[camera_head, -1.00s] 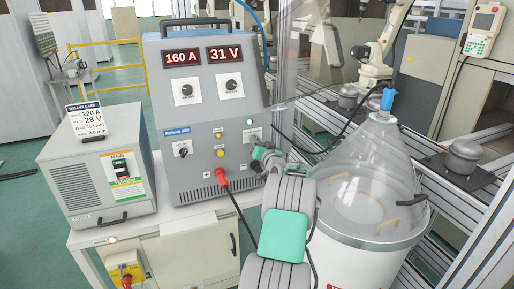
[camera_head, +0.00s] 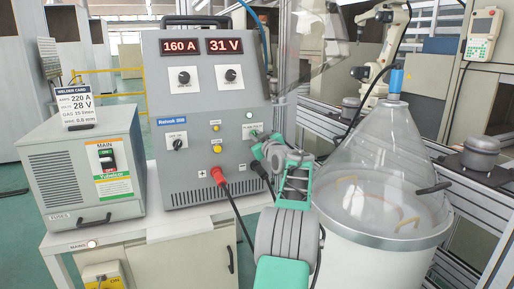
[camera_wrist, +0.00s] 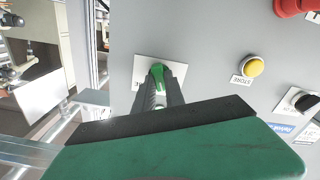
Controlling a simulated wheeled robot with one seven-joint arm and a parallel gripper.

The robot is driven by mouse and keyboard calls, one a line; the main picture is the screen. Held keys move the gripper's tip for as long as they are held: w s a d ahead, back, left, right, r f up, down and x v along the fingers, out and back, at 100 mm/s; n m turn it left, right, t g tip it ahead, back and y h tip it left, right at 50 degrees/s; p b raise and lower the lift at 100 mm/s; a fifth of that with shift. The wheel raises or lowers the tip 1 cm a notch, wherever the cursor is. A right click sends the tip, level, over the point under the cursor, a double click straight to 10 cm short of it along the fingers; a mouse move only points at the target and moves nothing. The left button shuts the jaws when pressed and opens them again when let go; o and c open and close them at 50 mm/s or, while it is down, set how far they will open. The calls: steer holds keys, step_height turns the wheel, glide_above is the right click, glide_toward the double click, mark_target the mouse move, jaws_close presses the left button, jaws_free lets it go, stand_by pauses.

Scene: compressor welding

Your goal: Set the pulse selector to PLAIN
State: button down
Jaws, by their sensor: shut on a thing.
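The pulse selector (camera_wrist: 157,72) is a small knob on a white label plate (camera_wrist: 142,68), low on the right of the grey welder panel. In the head view its plate (camera_head: 247,128) shows small lettering, too fine to read surely; my gripper partly covers it. My gripper (camera_wrist: 158,84) is shut on the selector, its dark fingers on either side of a green piece at the plate. In the head view my gripper (camera_head: 257,146) reaches the panel from the lower right. The selector's pointing direction is hidden.
A yellow button (camera_wrist: 253,66) sits beside the selector. The red cable plug (camera_head: 217,176) and its lead stand out below. A clear-coned drum (camera_head: 385,180) stands close on the right. The displays (camera_head: 203,46) read 160 A and 31 V; the card (camera_head: 78,105) reads 220 A and 28 V.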

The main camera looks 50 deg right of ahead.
steer(key=shift+f+n+b, duration=0.15)
steer(key=shift+n+b, duration=0.4)
steer(key=shift+n, duration=0.05)
steer(key=c, duration=1.4)
jaws_free()
steer(key=shift+s, duration=0.1)
steer(key=b+v, duration=0.1)
steer(key=v, duration=0.6)
steer(key=shift+s+a, duration=0.2)
steer(key=shift+s, duration=0.15)
